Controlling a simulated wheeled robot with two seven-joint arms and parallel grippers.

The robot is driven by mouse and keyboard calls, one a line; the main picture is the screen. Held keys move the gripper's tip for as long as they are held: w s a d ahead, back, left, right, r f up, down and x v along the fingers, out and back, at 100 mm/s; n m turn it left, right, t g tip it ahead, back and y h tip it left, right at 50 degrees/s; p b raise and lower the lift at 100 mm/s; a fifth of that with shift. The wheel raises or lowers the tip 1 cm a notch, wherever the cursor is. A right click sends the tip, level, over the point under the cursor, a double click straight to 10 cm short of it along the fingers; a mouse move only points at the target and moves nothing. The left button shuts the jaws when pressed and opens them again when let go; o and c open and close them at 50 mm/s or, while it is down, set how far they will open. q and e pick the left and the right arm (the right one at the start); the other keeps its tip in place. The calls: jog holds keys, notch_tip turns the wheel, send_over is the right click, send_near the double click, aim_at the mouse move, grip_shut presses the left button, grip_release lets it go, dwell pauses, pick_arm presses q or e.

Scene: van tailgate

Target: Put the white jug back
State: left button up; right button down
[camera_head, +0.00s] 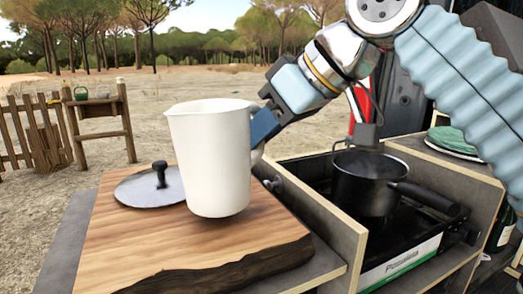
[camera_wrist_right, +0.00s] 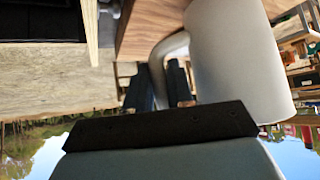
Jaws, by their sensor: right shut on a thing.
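The white jug (camera_head: 208,155) is upright over the wooden board (camera_head: 130,240) in the head view. A dark shadow shows under its base, which appears slightly above the board, though I cannot tell the gap exactly. My right gripper (camera_head: 264,128) comes from the upper right and is shut on the jug's handle, mostly hidden behind the blue fingers. In the right wrist view, the fingers (camera_wrist_right: 160,88) sit around the handle (camera_wrist_right: 163,50), beside the jug body (camera_wrist_right: 235,55). My left gripper is not in view.
A grey lid (camera_head: 148,187) with a black knob lies on the board, just left of and behind the jug. A black pot (camera_head: 365,185) stands on the stove to the right, behind a wooden partition (camera_head: 335,225). The board's front left is clear.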

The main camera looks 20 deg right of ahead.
jog(key=shift+s+f, duration=0.1)
jog(key=shift+f, duration=0.75)
jog(key=c, duration=1)
grip_release()
jog(key=shift+s+d+r, duration=0.15)
jog(key=shift+s+r, duration=0.05)
jog(key=shift+r, duration=0.15)
jog(key=p+v, duration=0.3)
jog(key=v, duration=0.8)
jog(key=shift+s+d, duration=0.1)
jog(key=shift+s, duration=0.05)
